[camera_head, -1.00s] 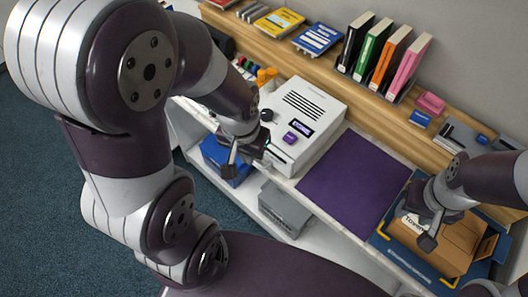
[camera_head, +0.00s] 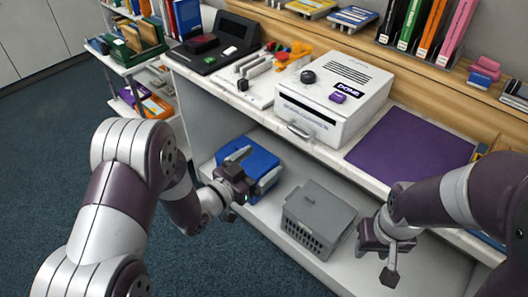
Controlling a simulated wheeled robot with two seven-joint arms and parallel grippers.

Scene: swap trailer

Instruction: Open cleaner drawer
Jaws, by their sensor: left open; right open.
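The cleaner (camera_head: 345,90) is a white box on the counter with a black knob, a purple button and a small dark display. Its drawer front (camera_head: 309,117) faces me, looks closed, and carries a silver bar handle (camera_head: 300,131). My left gripper (camera_head: 243,184) is open and empty, lower and left of the handle, in front of the blue bin in the picture. My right gripper (camera_head: 377,263) is open and empty, lower and right of the handle, in front of the shelf. Neither gripper touches the cleaner.
A blue bin (camera_head: 262,160) and a grey basket (camera_head: 318,218) sit on the lower shelf. A purple mat (camera_head: 412,146) lies right of the cleaner. A black device (camera_head: 222,47) stands left on the counter. Blue carpet (camera_head: 60,180) is clear at left.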

